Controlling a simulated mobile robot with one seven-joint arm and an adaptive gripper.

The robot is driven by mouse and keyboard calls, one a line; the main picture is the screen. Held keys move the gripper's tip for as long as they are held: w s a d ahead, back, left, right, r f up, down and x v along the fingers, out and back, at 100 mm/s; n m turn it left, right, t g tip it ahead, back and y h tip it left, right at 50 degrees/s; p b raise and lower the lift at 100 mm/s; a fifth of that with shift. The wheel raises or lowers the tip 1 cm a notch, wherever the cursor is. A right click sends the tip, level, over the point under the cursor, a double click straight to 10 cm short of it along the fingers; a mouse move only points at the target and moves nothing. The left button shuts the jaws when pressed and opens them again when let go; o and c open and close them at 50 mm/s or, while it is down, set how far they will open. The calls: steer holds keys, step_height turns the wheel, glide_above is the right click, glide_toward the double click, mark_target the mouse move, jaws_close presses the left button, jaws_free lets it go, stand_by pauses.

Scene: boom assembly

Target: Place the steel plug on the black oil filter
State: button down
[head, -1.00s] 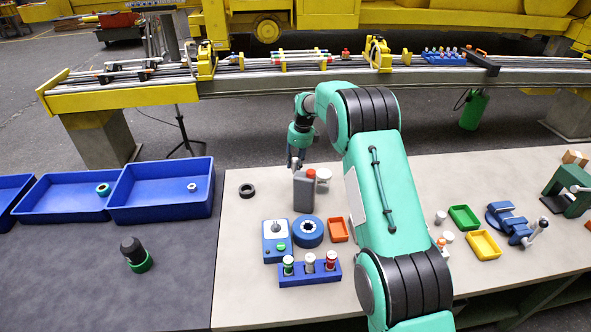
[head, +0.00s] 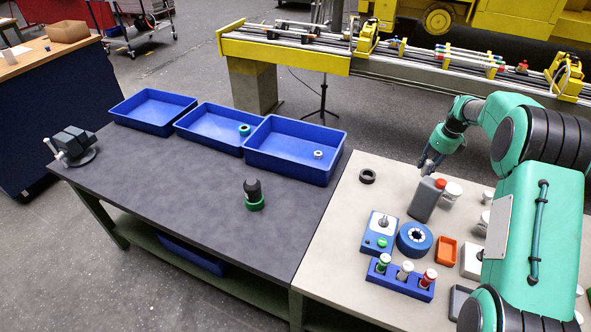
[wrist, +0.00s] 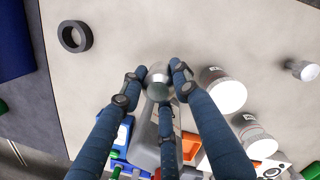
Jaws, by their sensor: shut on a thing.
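My gripper (head: 428,168) is over the far left part of the light table, beside the top of a grey bottle (head: 424,203). In the wrist view its blue fingers are closed around a small round silver piece, the steel plug (wrist: 158,75). In the head view the plug is too small and too covered to make out clearly.
Blue bins (head: 290,172) line the dark table's back edge; a green-black ring (head: 244,129) and a small silver ring (head: 318,154) lie in two. A black ring (head: 367,176) lies on the light table. A vise (head: 72,146) is far left. The dark table around the filter is clear.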

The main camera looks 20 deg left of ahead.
steer(key=s+a+r+n+p, duration=0.25)
steer(key=s+a+p, duration=0.4)
steer(key=a, duration=0.75)
steer(key=s+a+r+n+p, duration=0.25)
steer(key=s+a, duration=0.75)
steer(key=a, duration=0.5)
steer(key=s+a+r+n+p, duration=0.1)
steer(key=s+a+n+p, duration=0.1)
steer(key=s+a, duration=0.4)
steer(key=s+a+r+n+g+p, duration=0.1)
steer(key=s+a+p, duration=0.3)
steer(key=s, duration=0.8)
steer(key=s+a+r+n+p, duration=0.1)
steer(key=s+a+n+p, duration=0.2)
steer(key=s+a, duration=0.6)
steer(key=shift+s+r+p, duration=0.3)
steer(key=shift+r+p, duration=0.1)
steer(key=shift+a, duration=0.1)
steer(key=shift+w+a+f+p, duration=0.25)
steer(key=shift+w+a+p, duration=0.15)
steer(key=shift+w+a, duration=1.5)
steer(key=shift+w+a+f+p, duration=0.25)
steer(key=shift+w+a+p, duration=0.15)
steer(key=shift+w+a, duration=1.45)
steer(key=shift+w+a+f+p, duration=0.25)
steer(key=shift+w+a+p, duration=0.15)
steer(key=shift+w+a, duration=1.5)
steer(key=shift+s+a, duration=0.15)
